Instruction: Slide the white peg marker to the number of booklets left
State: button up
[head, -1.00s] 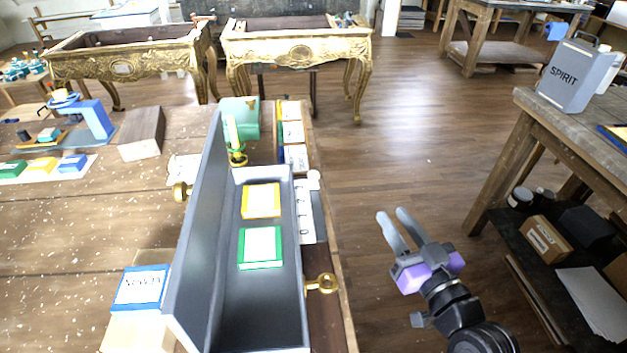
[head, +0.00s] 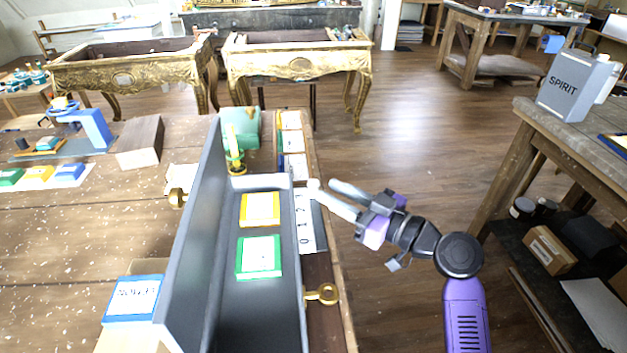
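The white peg marker (head: 314,184) stands at the far end of a white number strip (head: 306,236) whose visible digits include 0, 1 and 2. The strip runs along the right side of an open grey box (head: 290,183). Two booklets lie flat in the box: a yellow-edged one (head: 260,209) and a green-edged one (head: 259,257). My gripper (head: 326,187) is open, its two pale fingers apart and pointing left. The nearer fingertip is right beside the peg and overlaps it in view; I cannot tell whether they touch.
The box's tall grey lid (head: 195,240) stands up on the left. A blue-edged booklet (head: 136,299) lies left of it. Open floor is to the right, before a workbench (head: 570,140).

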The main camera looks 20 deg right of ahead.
aim_at(318, 185)
jog(key=p+x, duration=0.1)
jog(key=x, duration=0.4)
jog(key=shift+w+a, duration=0.15)
jog(key=shift+w, duration=0.15)
jog(key=shift+c, duration=0.4)
grip_shut()
jog(key=shift+s, duration=0.1)
dwell(0.7)
